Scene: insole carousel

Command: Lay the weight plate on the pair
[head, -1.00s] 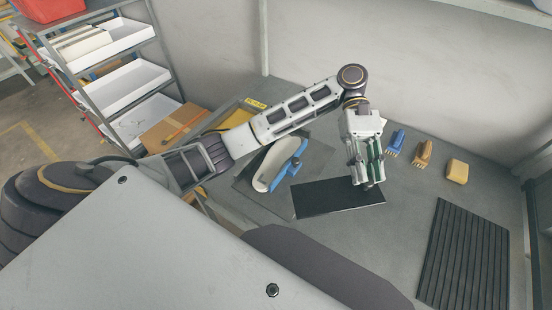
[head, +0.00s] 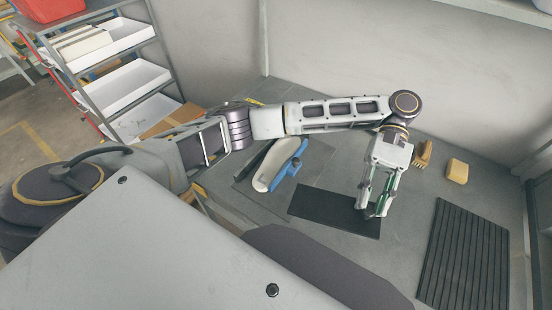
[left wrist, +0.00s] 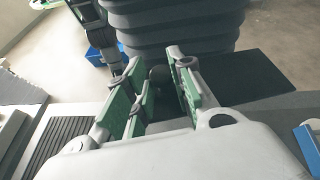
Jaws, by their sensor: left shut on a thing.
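The weight plate is a black flat rectangle (head: 328,208) in the middle of the workbench in the head view. It also shows behind the fingers in the wrist view (left wrist: 262,90). My left gripper (head: 372,212) points down at the plate's right end and is shut on it. I cannot tell whether the plate is clear of the bench. The pair (head: 264,172) appears as a long off-white shape with a blue piece (head: 288,168) along its right side, left of the plate and apart from it.
A brown brush (head: 424,153) and a yellow block (head: 457,171) lie right of the gripper. A black ribbed mat (head: 465,254) lies at the right. A dark flat sheet (head: 248,182) lies under the pair. A shelf rack (head: 148,62) stands at the left.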

